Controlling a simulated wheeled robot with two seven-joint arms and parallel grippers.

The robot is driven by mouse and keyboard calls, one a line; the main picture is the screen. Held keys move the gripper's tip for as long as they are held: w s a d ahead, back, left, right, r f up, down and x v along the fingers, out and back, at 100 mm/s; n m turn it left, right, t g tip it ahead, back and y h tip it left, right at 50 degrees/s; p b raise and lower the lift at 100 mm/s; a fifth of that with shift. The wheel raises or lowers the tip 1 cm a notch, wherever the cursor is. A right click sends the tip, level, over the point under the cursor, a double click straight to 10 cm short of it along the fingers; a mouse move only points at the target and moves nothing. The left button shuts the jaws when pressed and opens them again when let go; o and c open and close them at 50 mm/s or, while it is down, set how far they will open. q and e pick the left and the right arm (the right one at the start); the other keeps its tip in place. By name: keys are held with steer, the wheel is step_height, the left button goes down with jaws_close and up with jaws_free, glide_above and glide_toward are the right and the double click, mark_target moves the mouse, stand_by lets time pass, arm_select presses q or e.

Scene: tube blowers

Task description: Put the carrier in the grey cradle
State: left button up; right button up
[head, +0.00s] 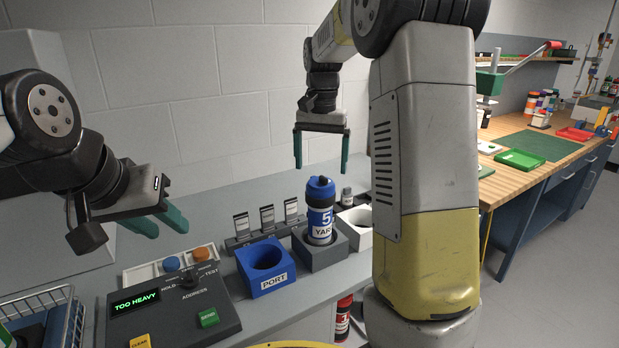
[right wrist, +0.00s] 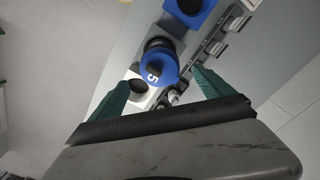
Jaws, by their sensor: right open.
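The carrier (head: 320,210) is a blue and white cylinder with a blue cap, marked 5 and YARD. It stands upright in the grey cradle (head: 318,256). In the right wrist view the carrier (right wrist: 157,68) shows from above, beyond and between the fingers. My right gripper (head: 321,150) is open and empty, above and apart from the carrier. It also shows open in the right wrist view (right wrist: 163,92). My left gripper (head: 165,222) is at the left above the control panel, apart from the carrier; its fingers look spread and empty.
A blue holder (head: 265,268) labelled PORT stands left of the cradle, a white holder (head: 357,222) behind right. The control panel (head: 172,303) reads TOO HEAVY and has buttons and a knob. A wire basket (head: 40,312) stands at lower left. A wooden bench (head: 520,175) is at right.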

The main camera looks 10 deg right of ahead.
step_height(320, 180, up, 4)
steer(key=shift+r, duration=0.5)
steer(key=shift+s+d+r, duration=0.1)
steer(key=shift+s+r, duration=0.1)
steer(key=shift+s, duration=0.1)
steer(key=s+a+f+n+t+y, duration=0.1)
steer(key=s+n+t, duration=0.1)
steer(key=s, duration=1)
steer(key=s+a+f+n+t+y, duration=0.1)
steer(key=s+f+n+t, duration=0.1)
steer(key=s, duration=0.9)
steer(key=shift+s+a+n+t, duration=0.2)
steer(key=shift+s+n+t, duration=0.15)
steer(key=shift+n+t, duration=0.6)
